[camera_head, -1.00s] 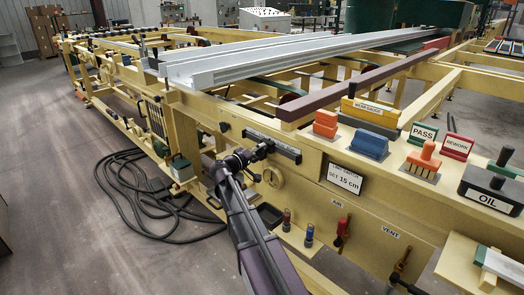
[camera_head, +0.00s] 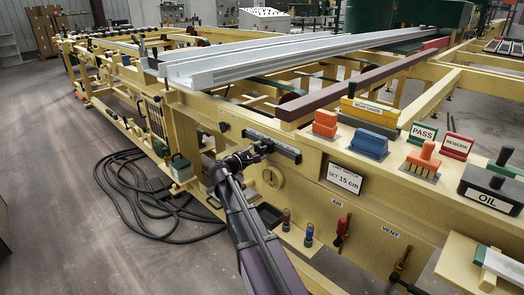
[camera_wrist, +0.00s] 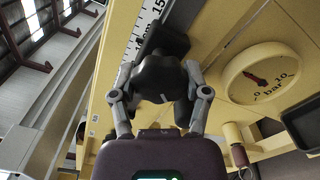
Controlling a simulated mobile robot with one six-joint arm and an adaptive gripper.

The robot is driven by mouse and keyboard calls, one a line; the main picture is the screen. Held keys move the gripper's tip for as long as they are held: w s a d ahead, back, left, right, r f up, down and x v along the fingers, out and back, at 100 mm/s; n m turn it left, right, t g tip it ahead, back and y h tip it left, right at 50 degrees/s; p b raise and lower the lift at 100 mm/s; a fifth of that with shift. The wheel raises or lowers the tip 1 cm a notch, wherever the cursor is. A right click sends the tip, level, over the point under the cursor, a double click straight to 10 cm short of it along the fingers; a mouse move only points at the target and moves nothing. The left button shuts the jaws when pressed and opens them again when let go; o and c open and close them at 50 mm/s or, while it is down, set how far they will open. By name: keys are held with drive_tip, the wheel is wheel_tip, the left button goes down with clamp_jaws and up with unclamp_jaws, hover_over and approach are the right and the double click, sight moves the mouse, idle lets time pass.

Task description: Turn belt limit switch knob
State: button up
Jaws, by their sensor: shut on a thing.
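The belt limit switch knob (camera_wrist: 160,76) is a dark, rounded block in the wrist view, beside a white scale strip (camera_wrist: 140,28) with black marks and the number 15 near its top. My gripper (camera_wrist: 160,90) is shut on the knob, one finger on each side. In the head view my gripper (camera_head: 264,147) is at the black slide rail (camera_head: 284,150) on the yellow frame's side and hides the knob. A white sign (camera_head: 344,178) to the right reads "SET 15 cm". The knob's exact angle cannot be told.
A round pressure gauge (camera_wrist: 262,73) with a red needle is right of the knob. A black tray (camera_head: 269,215), red and blue fittings and the air and vent valves (camera_head: 342,230) sit lower on the frame. Blocks and an oil box (camera_head: 490,190) stand on top.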

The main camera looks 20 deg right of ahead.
drive_tip(key=shift+a+f+n, duration=0.1)
drive_tip(key=shift+a+n, duration=0.05)
drive_tip(key=shift+n, duration=0.95)
drive_tip(key=o, duration=1.2)
drive_tip(key=shift+c, duration=0.2)
drive_tip(key=v, duration=1.2)
